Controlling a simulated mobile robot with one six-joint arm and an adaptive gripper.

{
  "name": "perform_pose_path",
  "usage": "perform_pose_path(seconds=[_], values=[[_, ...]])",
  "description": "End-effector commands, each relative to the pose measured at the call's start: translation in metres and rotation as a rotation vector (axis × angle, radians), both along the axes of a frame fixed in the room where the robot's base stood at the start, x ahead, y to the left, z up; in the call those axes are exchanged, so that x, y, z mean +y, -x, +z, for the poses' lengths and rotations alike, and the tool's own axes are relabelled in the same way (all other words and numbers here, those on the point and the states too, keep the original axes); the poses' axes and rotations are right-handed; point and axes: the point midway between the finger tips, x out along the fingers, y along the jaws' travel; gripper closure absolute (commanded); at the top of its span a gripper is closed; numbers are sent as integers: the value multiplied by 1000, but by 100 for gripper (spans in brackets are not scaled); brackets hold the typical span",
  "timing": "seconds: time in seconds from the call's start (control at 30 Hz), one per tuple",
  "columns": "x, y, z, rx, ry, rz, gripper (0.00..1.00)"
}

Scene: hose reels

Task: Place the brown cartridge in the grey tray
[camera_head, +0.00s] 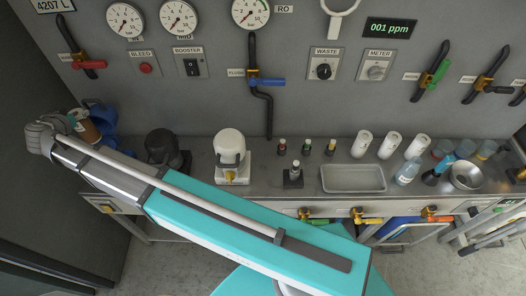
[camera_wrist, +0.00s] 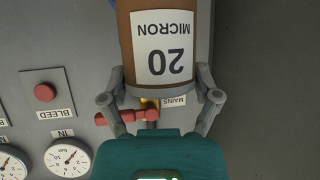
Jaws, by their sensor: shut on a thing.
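The brown cartridge (camera_wrist: 202,20) carries a white label reading "20 MICRON", upside down in the wrist view. My gripper (camera_wrist: 162,88) has a finger on each side of the cartridge's lower end and is shut on it. In the head view the brown cartridge (camera_head: 86,126) shows at the far left, partly hidden by my arm, beside a blue object. The gripper's fingers are not clear there. The grey tray (camera_head: 353,188) lies on the bench right of centre and looks empty. It is well to the right of the cartridge.
A dark pump-like unit (camera_head: 162,147) and a white-domed one (camera_head: 230,150) stand between cartridge and tray. Several small bottles, white cylinders (camera_head: 390,146) and a metal bowl (camera_head: 466,175) stand near the tray. Panel gauges and valve handles (camera_head: 264,81) rise behind.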

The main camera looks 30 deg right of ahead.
Motion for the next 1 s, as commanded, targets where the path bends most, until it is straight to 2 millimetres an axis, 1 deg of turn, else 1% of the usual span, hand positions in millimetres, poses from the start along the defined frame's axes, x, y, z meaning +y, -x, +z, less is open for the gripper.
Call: perform_pose_path(seconds=[0.03, 0.1, 0.3, 0.5, 0.7, 1.0], values=[[0, 0, 18, -1, 0, 0, 81], [0, 0, 30, -1, 0, 0, 81], [0, 0, 63, -1, 0, 0, 81], [0, 0, 88, -1, 0, 0, 81], [0, 0, 98, -1, 0, 0, 81], [0, 0, 98, -1, 0, 0, 81]])
